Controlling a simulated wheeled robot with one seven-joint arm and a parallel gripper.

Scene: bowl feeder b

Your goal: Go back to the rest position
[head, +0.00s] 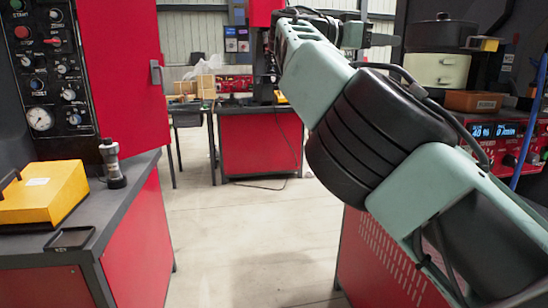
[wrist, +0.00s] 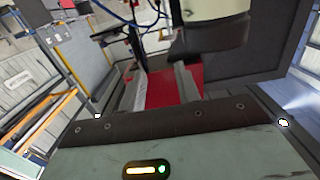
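My gripper (wrist: 160,82) is open in the wrist view. Its two grey fingers stand apart, with only a red surface seen behind the gap and nothing held. In the head view my arm reaches from the lower right to the top middle, and the gripper (head: 372,28) is up there, small and partly hidden by the arm. It points right, toward a cream bowl feeder (head: 437,70) with a black top, and looks apart from it. The feeder's cream and black body (wrist: 215,10) also shows at the top of the wrist view.
A brown bin (head: 474,101) and a red control box with lit displays (head: 493,131) are at the right. At the left, a yellow box (head: 45,193) and a metal cylinder fitting (head: 111,165) stand on a dark bench. Bare floor (head: 250,235) lies between the benches.

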